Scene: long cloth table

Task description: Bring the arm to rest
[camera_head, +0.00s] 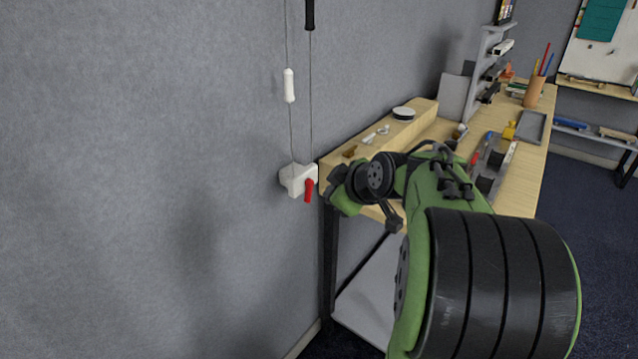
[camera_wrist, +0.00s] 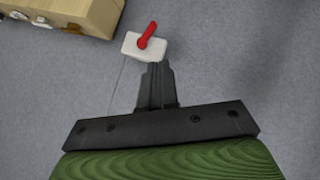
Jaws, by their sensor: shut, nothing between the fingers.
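My gripper (camera_wrist: 157,72) shows in the wrist view with its two dark fingers together and nothing between them. Beyond the fingertips is a white wall box (camera_wrist: 146,47) with a red lever (camera_wrist: 147,34). The fingertips look close to the box in the picture; I cannot tell if they touch it. In the head view my green and black arm reaches toward the wall. The white box (camera_head: 295,179) and its red lever (camera_head: 308,190) show just left of the arm's far end. The fingers cannot be made out clearly there.
A wooden workbench (camera_head: 430,124) stands against the wall, with tools, a tray (camera_head: 532,127) and a pencil cup (camera_head: 534,91) on it. Cords run down the wall above the box, with a white handle (camera_head: 289,85) on one. The wall at the left is bare.

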